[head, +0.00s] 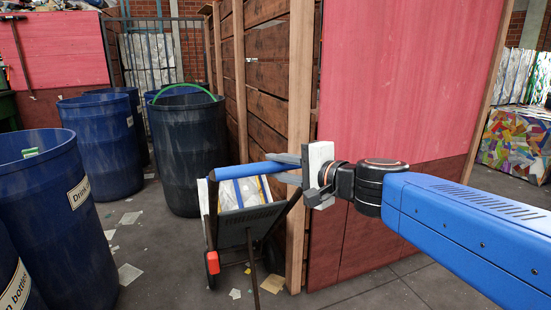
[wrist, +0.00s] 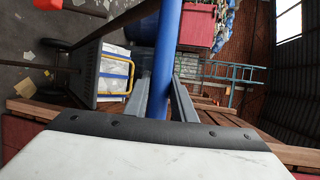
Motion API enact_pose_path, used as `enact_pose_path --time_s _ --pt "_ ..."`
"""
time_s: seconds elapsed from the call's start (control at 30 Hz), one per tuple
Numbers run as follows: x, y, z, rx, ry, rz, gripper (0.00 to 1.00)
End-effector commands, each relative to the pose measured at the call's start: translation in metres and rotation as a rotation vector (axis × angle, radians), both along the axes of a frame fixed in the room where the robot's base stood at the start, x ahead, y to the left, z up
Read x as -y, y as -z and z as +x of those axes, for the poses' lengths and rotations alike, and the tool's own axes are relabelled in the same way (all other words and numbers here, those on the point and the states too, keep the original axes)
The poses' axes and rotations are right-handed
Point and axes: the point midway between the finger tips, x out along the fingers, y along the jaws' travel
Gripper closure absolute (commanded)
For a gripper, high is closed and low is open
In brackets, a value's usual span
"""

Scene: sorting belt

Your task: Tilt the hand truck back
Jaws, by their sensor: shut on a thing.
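The hand truck (head: 246,229) stands on the floor in the middle of the head view, close to the wooden wall. It has a dark frame, a blue handle bar (head: 245,171) across its top and a wheel (head: 212,263) low on the left. A pale load (head: 228,196) with yellow and blue edges sits behind its frame. I cannot tell how far it leans. My gripper (head: 284,167) is shut on the right part of the handle bar. In the wrist view the blue bar (wrist: 168,45) runs between the two grey fingers (wrist: 163,100); the wheels show at upper left.
A wooden slat wall (head: 270,85) and a red panel (head: 400,80) stand close to the truck's right. Paper scraps (head: 130,273) lie on the grey floor, which is open between drums and truck.

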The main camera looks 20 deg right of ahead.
Motion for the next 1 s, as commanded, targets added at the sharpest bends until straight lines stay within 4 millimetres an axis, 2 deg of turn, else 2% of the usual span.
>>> enact_pose_path --time_s 0.03,0.4,0.43,0.47,0.5,1.0 --pt "0.0006 0.0132 -0.0002 -0.019 0.000 -0.003 1.00" --pt "0.0009 0.0153 0.0001 -0.023 0.001 -0.004 1.00" --pt "0.0009 0.0153 0.0001 -0.023 0.001 -0.004 0.68" --pt "0.0008 0.0150 0.0002 -0.023 0.001 -0.004 0.60" --pt "0.0009 0.0145 0.0002 -0.022 0.001 -0.004 0.58" --pt "0.0002 0.0097 -0.0007 -0.014 0.000 -0.001 0.58"
